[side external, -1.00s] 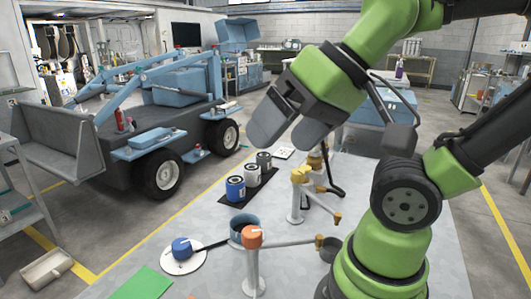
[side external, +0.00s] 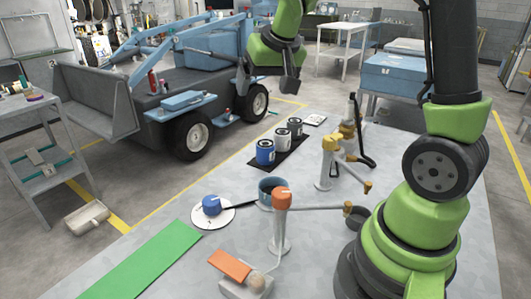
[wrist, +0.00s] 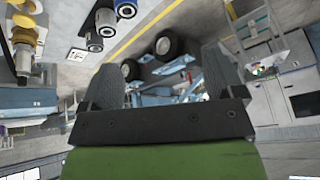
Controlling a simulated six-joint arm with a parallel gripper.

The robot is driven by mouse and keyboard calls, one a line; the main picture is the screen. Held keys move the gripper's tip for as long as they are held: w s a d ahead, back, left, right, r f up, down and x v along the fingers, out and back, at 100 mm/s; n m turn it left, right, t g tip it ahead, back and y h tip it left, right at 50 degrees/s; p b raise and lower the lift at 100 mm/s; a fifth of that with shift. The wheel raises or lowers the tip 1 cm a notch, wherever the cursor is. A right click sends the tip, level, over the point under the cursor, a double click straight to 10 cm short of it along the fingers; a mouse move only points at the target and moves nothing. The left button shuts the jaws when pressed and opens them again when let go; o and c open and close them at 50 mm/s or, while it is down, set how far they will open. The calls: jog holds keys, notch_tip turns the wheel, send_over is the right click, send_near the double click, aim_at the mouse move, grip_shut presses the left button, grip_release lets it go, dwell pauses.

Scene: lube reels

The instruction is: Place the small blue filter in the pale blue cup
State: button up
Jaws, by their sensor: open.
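A blue filter (side external: 265,153) with a white band stands upright on a dark mat, the nearest in a row of filters. It also shows at the top of the wrist view (wrist: 126,9). The pale blue cup (side external: 264,196) stands on the table nearer the camera, its opening up and its right side partly hidden by an orange-topped post. Its inside looks dark, and I cannot tell what it holds. My gripper (side external: 290,84) is raised beyond the row of filters, apart from them. In the wrist view its fingers (wrist: 161,88) are spread with nothing between them.
A white filter (side external: 282,138) and a dark filter (side external: 295,127) share the mat. A blue-topped piece (side external: 211,205) sits on a white disc. An orange-topped post (side external: 281,200) and a yellow-topped post (side external: 329,145) carry side arms. A green strip (side external: 150,262) lies at front left.

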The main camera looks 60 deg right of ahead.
jog(key=g+h, duration=0.1)
send_near(266, 143)
jog(key=shift+m+g, duration=0.3)
jog(key=shift+m, duration=0.3)
jog(key=x, duration=0.4)
jog(key=shift+d, duration=0.2)
jog(key=shift+w+x, duration=0.15)
jog(key=shift+x, duration=1.45)
jog(key=shift+w+x, duration=0.15)
jog(key=shift+x, duration=1.4)
jog(key=shift+a, duration=0.2)
